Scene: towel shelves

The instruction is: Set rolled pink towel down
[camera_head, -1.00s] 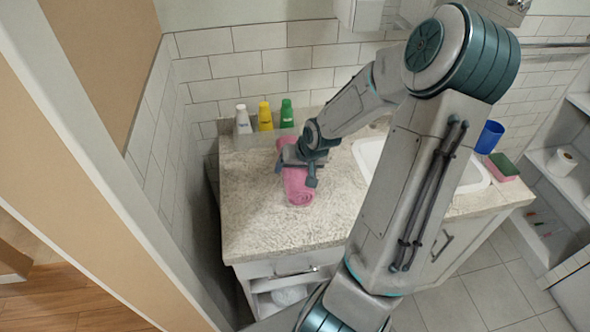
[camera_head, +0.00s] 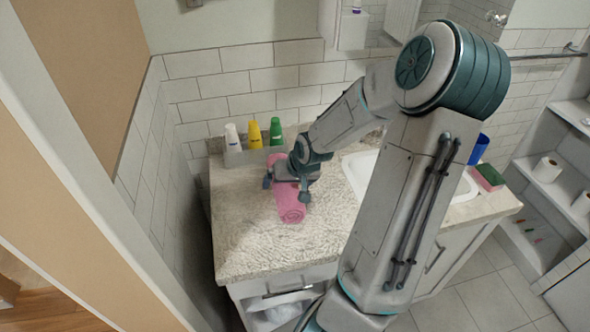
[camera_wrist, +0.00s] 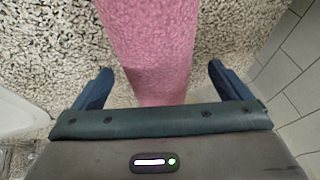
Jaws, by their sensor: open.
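The rolled pink towel (camera_head: 290,210) lies on the speckled countertop (camera_head: 245,235), left of the sink. Its rolled end faces the front of the counter. My gripper (camera_head: 286,187) is above the towel, with one finger to each side of it. In the wrist view the pink towel (camera_wrist: 150,45) runs between the two spread fingers of my gripper (camera_wrist: 158,88), with a gap on both sides. The gripper is open, and the towel rests on the counter. Part of the towel is hidden under the gripper.
White (camera_head: 232,137), yellow (camera_head: 255,134) and green (camera_head: 275,132) bottles stand in a holder at the back of the counter. The sink (camera_head: 362,172), a blue cup (camera_head: 479,148) and a green-and-pink sponge (camera_head: 488,177) are to the right. The counter's front left is clear.

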